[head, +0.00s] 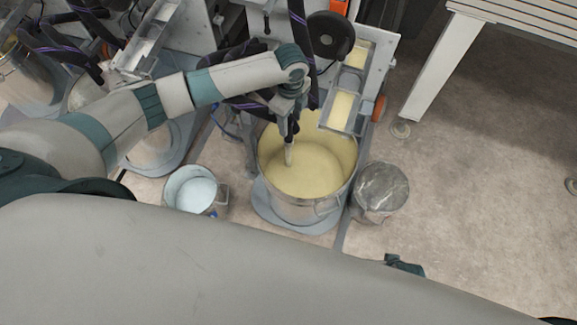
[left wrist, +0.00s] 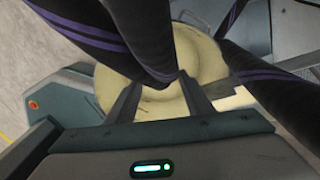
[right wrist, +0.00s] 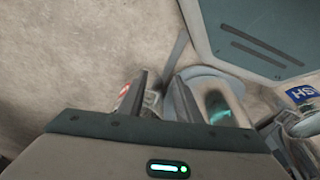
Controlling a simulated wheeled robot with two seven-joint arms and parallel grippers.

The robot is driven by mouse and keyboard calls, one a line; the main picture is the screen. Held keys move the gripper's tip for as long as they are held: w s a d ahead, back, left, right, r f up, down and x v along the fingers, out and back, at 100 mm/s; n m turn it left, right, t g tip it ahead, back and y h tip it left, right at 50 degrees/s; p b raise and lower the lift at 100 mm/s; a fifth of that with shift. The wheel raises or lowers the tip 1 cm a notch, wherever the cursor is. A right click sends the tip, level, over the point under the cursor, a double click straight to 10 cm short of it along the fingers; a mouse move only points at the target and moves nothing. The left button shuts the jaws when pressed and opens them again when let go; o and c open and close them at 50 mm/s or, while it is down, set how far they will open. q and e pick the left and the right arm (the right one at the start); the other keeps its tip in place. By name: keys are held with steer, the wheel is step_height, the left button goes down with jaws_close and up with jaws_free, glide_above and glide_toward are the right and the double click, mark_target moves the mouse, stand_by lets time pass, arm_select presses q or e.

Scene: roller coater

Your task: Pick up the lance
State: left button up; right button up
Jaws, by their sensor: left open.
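The lance is a dark tube with a pale tip (head: 289,154) that reaches down into a steel pot of yellow liquid (head: 315,175) in the head view. My left gripper (head: 289,112) is above the pot at the upper part of the lance. In the left wrist view a black hose with purple stripes (left wrist: 135,40) runs down to between the open fingers of my left gripper (left wrist: 158,83). I cannot tell whether the fingers touch it. My right gripper (right wrist: 160,80) shows only in the right wrist view, open and empty above the floor and containers.
A small bucket of pale blue liquid (head: 194,192) stands left of the pot, and a grey covered bucket (head: 382,188) right of it. The machine with yellow trays (head: 343,107) rises behind. A white table leg (head: 434,75) stands further right. Floor at right is clear.

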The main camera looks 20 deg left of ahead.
mark_target(289, 130)
arm_select(q)
steer(key=shift+f, duration=0.55)
steer(key=shift+w+a+f, duration=0.15)
steer(key=shift+f, duration=1.15)
steer(key=shift+w+a+f, duration=0.1)
steer(key=shift+a+f, duration=0.05)
steer(key=shift+f, duration=1.15)
jaws_close()
steer(key=shift+r, duration=0.2)
